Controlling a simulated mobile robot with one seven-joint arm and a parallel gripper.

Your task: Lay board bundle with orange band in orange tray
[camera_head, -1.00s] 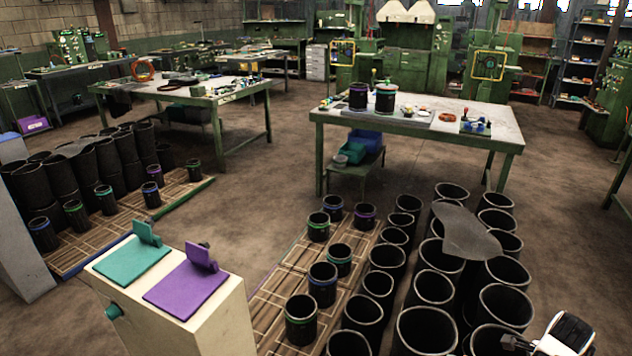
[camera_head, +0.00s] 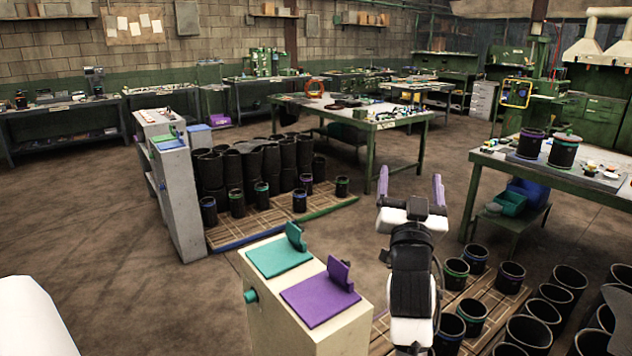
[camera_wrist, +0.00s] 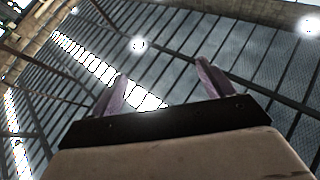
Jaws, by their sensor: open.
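My gripper (camera_head: 411,188) is raised in the middle of the head view, right of the cream cabinet, with its two purple fingers pointing up and spread apart. It is open and empty. In the wrist view its fingers (camera_wrist: 161,78) stand apart with only roof beams, panels and lamps beyond them. I cannot make out a board bundle with an orange band or an orange tray in either view. An orange ring-shaped item (camera_head: 314,88) lies on the far green table (camera_head: 385,124), too small to tell more.
A cream cabinet (camera_head: 330,335) with teal and purple plates stands in front. Black sleeves (camera_head: 540,330) crowd the lower right; more stand on a pallet (camera_head: 262,224) behind. A green table (camera_head: 575,178) is at right. Open floor (camera_head: 110,220) lies at left.

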